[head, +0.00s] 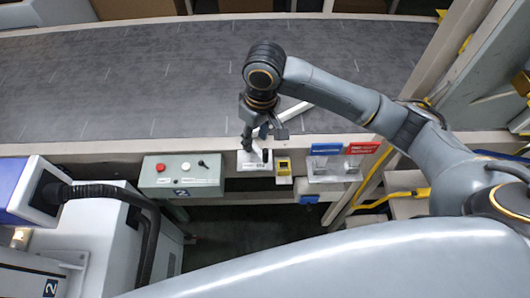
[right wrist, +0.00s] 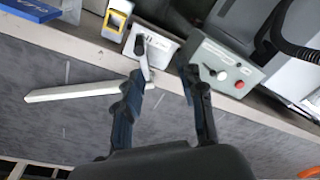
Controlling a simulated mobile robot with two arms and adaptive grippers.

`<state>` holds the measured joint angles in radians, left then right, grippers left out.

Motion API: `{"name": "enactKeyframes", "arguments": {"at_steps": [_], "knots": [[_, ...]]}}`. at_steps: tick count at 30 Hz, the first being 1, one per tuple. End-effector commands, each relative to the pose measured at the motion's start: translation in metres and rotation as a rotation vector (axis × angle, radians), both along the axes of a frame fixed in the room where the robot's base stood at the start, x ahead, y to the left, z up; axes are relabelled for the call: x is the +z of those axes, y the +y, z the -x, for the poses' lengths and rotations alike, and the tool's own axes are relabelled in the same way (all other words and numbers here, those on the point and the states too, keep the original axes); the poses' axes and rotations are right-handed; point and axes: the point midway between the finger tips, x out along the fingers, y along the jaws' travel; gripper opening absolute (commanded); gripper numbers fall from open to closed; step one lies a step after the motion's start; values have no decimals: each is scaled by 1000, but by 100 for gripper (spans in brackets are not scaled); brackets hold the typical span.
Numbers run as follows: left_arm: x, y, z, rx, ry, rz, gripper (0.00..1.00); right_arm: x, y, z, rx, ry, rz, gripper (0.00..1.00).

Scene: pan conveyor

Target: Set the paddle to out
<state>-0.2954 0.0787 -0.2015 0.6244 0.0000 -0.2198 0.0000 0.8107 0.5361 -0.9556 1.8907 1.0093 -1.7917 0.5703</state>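The paddle is a long white bar (head: 295,111) that lies slanted out over the grey belt from its near edge. In the right wrist view the bar (right wrist: 75,92) reaches left across the belt. A short pale lever with a dark tip (right wrist: 140,45) rises by a small white box (head: 247,161) at the belt's edge. My right gripper (head: 266,132) is above this box, fingers pointing down. In the right wrist view its two fingers (right wrist: 166,72) are apart. The left-hand finger overlaps the lever's base; I cannot tell if they touch. My left gripper is not in view.
A green control box (head: 181,175) with red and white buttons and a black switch stands left of the white box. A yellow device (head: 283,167) and a clear holder with blue and red labels (head: 335,168) are to the right. The belt (head: 130,80) is otherwise empty.

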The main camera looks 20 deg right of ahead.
Motion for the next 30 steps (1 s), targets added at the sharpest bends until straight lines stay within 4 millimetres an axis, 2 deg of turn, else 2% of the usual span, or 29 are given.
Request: {"name": "enactKeyframes", "arguments": {"at_steps": [1, 4, 9, 14, 24, 30], "knots": [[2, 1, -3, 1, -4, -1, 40, 12, -9, -4, -7, 4, 34, 39], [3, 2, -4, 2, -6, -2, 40, 24, -20, -4, -18, 23, 74, 39], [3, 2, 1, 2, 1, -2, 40, 22, -25, -3, -26, 37, 95, 39], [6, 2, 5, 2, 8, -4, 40, -3, -25, -2, -25, 38, 95, 39], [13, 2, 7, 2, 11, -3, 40, -74, -25, -2, -26, 37, 95, 39], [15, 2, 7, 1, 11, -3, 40, -101, -25, -3, -25, 33, 93, 39]]}}
